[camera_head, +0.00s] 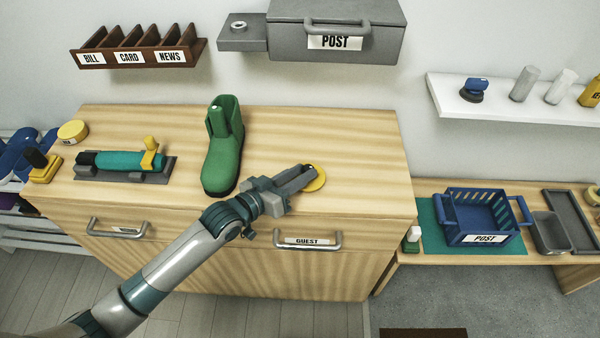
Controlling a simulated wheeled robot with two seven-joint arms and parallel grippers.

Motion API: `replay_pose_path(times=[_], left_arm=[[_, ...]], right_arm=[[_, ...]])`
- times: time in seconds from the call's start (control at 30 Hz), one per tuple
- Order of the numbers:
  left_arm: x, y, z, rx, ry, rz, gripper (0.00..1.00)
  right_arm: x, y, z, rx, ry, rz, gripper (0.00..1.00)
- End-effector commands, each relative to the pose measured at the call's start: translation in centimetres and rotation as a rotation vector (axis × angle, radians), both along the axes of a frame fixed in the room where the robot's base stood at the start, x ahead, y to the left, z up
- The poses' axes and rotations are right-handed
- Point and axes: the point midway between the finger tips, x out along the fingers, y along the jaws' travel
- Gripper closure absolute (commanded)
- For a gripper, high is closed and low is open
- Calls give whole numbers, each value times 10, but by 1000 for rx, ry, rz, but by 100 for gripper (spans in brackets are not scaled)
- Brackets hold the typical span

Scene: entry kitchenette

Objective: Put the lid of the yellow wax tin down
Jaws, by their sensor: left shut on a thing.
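The yellow lid (317,182) is a flat round disc at the right part of the wooden cabinet top (355,140). My left gripper (306,176) is shut on it, and the fingers cover part of it. The lid is at or just above the wood; I cannot tell whether it touches. A round yellow tin (73,130) with a small label stands at the cabinet's far left. I cannot make out whether its top is open. My right gripper is not in view.
A green boot (223,150) stands left of my gripper. A teal cylinder (125,160) lies in a grey holder farther left, near a yellow-based brush (44,172). Cabinet top right of the lid is clear. A blue POST basket (480,215) sits on the lower bench.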

Motion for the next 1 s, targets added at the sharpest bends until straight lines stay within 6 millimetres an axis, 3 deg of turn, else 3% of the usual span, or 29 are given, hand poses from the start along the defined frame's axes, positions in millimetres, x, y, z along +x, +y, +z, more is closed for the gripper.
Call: replay_pose_path(times=[0.3, 0.33, 0.4, 0.77, 1.0], left_arm=[[0, 0, -3, 0, 0, 0, 100], [0, 0, -3, 0, 0, 0, 69], [0, 0, -3, 0, 0, 0, 55], [0, 0, 0, 1, 1, 0, 55], [-17, 16, 3, 2, 2, 0, 55]], right_arm=[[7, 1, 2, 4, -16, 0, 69], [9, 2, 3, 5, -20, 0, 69], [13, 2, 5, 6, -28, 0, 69], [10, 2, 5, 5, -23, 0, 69], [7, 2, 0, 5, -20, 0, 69]])
